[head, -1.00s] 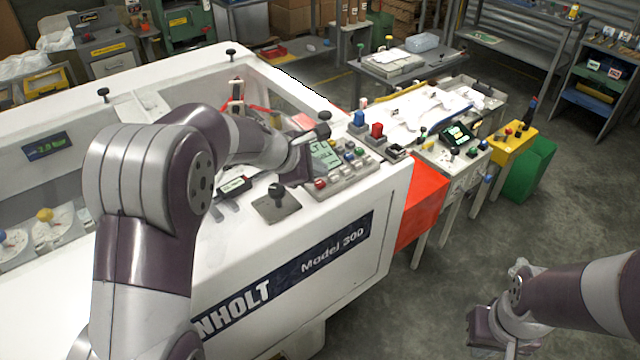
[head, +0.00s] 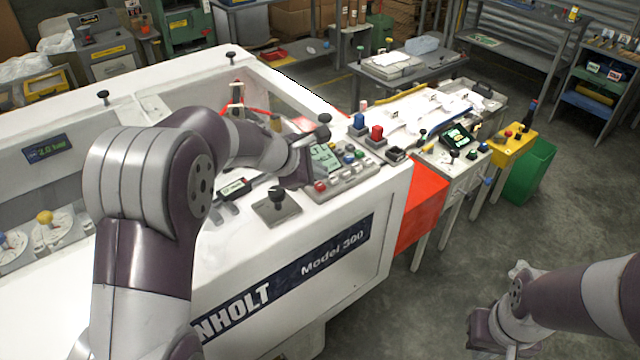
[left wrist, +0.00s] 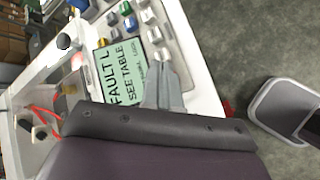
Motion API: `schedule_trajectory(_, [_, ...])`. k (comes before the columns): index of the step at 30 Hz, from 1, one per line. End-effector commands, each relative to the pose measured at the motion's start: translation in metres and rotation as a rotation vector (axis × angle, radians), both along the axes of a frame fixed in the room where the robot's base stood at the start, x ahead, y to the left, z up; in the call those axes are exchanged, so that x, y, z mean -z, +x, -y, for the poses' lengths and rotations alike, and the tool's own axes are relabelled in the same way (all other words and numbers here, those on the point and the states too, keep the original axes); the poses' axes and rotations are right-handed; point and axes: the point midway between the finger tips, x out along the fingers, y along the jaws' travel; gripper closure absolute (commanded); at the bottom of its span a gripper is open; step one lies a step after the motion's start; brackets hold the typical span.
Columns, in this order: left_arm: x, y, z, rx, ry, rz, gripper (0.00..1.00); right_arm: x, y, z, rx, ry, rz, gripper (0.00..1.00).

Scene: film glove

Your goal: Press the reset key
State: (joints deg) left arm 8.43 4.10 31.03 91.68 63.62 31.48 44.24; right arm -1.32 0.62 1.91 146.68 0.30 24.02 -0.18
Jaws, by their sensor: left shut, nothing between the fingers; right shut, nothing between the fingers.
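The control panel (head: 343,184) is a grey box on the white machine, with a lit green display (head: 326,157) and several coloured keys. A red key (head: 320,186) sits at its near left corner. In the left wrist view the display (left wrist: 120,72) reads "FAULT" and "SEE TABLE". White keys (left wrist: 155,36) and a green key (left wrist: 128,32) lie beside it. No label shows which is reset. My left gripper (left wrist: 163,72) is shut and empty, its tips close to a white key; contact cannot be told. My right gripper (head: 488,335) is shut and empty, away from the machine.
A black knob on a plate (head: 277,194) stands left of the panel. Blue and red switch blocks (head: 376,134) stand behind it to the right. A red side panel (head: 420,205) borders the machine. Open floor (head: 420,300) lies around my right gripper.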

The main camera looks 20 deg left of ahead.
Motion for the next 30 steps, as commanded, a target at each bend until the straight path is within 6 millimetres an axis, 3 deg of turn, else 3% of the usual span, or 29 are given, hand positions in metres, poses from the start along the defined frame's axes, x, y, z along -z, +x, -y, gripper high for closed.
schedule_trajectory(30, [0.009, 0.0, 0.0, 0.0, 0.0, 0.0, 1.0, 0.009, 0.0, 0.0, 0.0, 0.0, 0.0, 1.0])
